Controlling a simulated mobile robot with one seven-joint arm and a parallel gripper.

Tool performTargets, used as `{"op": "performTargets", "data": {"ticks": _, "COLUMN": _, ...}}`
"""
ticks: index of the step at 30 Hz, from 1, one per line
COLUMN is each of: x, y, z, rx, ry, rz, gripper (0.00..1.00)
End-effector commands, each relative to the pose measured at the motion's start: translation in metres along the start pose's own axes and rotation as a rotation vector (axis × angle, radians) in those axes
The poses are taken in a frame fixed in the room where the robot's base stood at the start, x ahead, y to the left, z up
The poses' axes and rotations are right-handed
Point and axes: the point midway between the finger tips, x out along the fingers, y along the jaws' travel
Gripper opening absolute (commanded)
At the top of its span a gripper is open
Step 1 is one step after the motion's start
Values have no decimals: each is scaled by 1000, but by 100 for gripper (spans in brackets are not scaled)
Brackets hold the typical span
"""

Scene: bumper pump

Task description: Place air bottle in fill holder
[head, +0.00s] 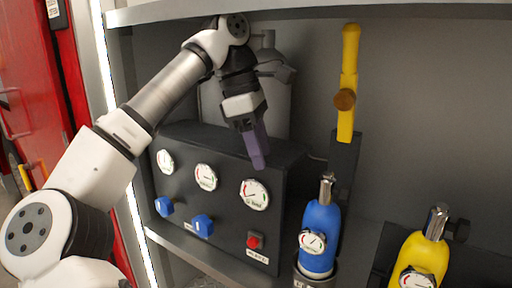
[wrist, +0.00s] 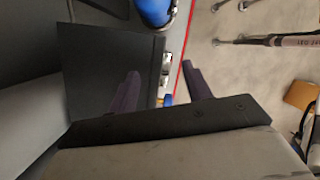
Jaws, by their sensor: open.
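A blue air bottle (head: 320,238) with a metal neck and a round gauge stands upright right of the control panel. Its lower end sits in a dark round holder (head: 301,280) with a label, partly cut off by the frame. A yellow air bottle (head: 428,258) with a gauge leans slightly at the lower right; its base is out of view. My gripper (head: 258,160) is open and empty in front of the panel's top edge, up and left of the blue bottle. In the wrist view its fingers (wrist: 160,88) are apart, and part of the blue bottle (wrist: 153,11) shows at the top.
The black control panel (head: 221,226) carries gauges, blue knobs and a red switch. A yellow lever (head: 349,75) stands upright behind the blue bottle. A grey shelf (head: 310,13) runs overhead, close above my arm. A grey cylinder (head: 275,100) stands behind my gripper.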

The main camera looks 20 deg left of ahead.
Motion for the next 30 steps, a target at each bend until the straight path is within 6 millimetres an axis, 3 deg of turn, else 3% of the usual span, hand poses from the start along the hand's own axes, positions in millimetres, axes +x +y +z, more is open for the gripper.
{"op": "performTargets", "data": {"ticks": 12, "x": -1, "y": 0, "z": -3, "rx": 9, "ry": -16, "rz": 4, "gripper": 49}}
{"op": "performTargets", "data": {"ticks": 16, "x": 7, "y": 2, "z": 25, "rx": 69, "ry": -129, "rz": 33, "gripper": 49}}
{"op": "performTargets", "data": {"ticks": 19, "x": 9, "y": -5, "z": 70, "rx": 152, "ry": -324, "rz": 72, "gripper": 49}}
{"op": "performTargets", "data": {"ticks": 22, "x": -5, "y": -29, "z": 122, "rx": 240, "ry": -611, "rz": 101, "gripper": 49}}
{"op": "performTargets", "data": {"ticks": 24, "x": -26, "y": -55, "z": 149, "rx": 287, "ry": -832, "rz": 102, "gripper": 49}}
{"op": "performTargets", "data": {"ticks": 27, "x": -63, "y": -100, "z": 166, "rx": 332, "ry": -1142, "rz": 70, "gripper": 49}}
{"op": "performTargets", "data": {"ticks": 30, "x": -103, "y": -146, "z": 156, "rx": 354, "ry": -1444, "rz": 4, "gripper": 49}}
